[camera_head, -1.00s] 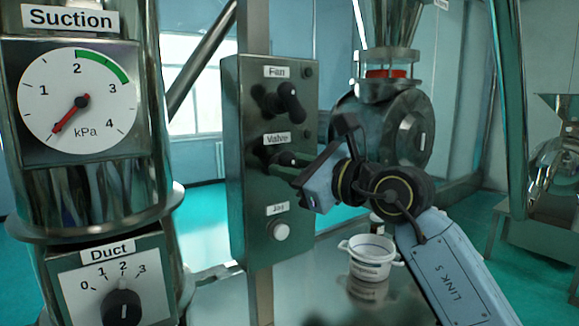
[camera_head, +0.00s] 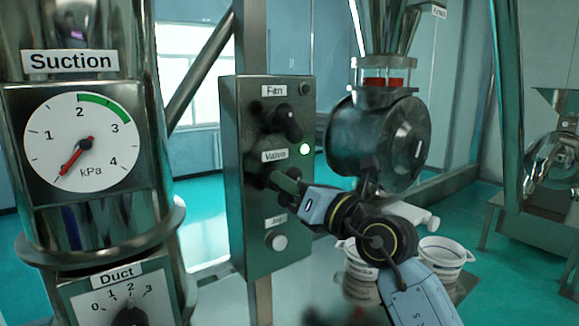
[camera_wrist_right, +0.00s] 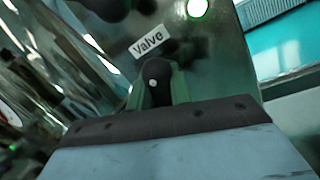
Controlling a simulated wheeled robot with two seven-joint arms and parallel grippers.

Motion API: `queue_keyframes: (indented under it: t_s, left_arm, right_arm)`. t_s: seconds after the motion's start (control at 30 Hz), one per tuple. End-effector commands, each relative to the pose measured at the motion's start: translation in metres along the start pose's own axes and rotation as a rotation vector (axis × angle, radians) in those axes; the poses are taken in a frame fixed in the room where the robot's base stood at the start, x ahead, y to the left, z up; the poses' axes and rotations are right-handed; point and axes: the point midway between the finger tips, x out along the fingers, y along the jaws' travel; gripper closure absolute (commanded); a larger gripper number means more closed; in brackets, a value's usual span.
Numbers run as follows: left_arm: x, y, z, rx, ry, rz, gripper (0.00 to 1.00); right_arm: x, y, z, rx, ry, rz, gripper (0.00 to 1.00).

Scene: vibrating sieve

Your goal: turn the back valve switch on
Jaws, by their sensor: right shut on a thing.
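The valve switch is a dark knob (camera_wrist_right: 157,85) under the "Valve" label (camera_head: 275,155) on a grey control box (camera_head: 240,215). My right gripper (camera_head: 284,183) reaches it from the right and is shut on it. In the right wrist view its two fingers stand on either side of the knob, which has a pale dot. In the head view the fingers partly hide the knob. A green lamp (camera_head: 306,149) is lit right of the Valve label; it also shows in the right wrist view (camera_wrist_right: 197,8). My left gripper is not in view.
The Fan knob (camera_head: 283,122) sits just above the valve, with an unlit lamp (camera_head: 304,89). A pale button (camera_head: 279,242) is below. The suction gauge (camera_head: 82,143) and Duct dial (camera_head: 130,318) are at left. White buckets (camera_head: 440,254) stand behind my arm.

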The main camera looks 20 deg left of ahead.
Motion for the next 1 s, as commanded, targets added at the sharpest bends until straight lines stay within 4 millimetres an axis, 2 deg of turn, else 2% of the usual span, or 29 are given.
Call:
queue_keyframes:
  t_s: [0.03, 0.3, 0.9, 0.93, 1.0]
  left_arm:
    - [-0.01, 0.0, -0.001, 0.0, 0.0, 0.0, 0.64]
    - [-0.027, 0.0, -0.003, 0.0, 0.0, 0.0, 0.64]
    - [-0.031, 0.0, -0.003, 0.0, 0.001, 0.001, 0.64]
    - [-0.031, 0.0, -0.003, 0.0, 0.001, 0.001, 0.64]
    - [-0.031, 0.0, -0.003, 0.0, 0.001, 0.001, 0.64]
  right_arm:
    - [0.001, 0.001, 0.003, 0.032, -0.004, -0.004, 1.0]
    - [0.0, 0.0, 0.001, 0.139, -0.026, -0.015, 1.0]
    - [0.0, -0.001, 0.0, 0.173, -0.036, -0.018, 1.0]
    - [0.0, -0.001, 0.0, 0.173, -0.036, -0.018, 0.75]
    - [0.0, -0.001, 0.0, 0.173, -0.035, -0.018, 0.66]
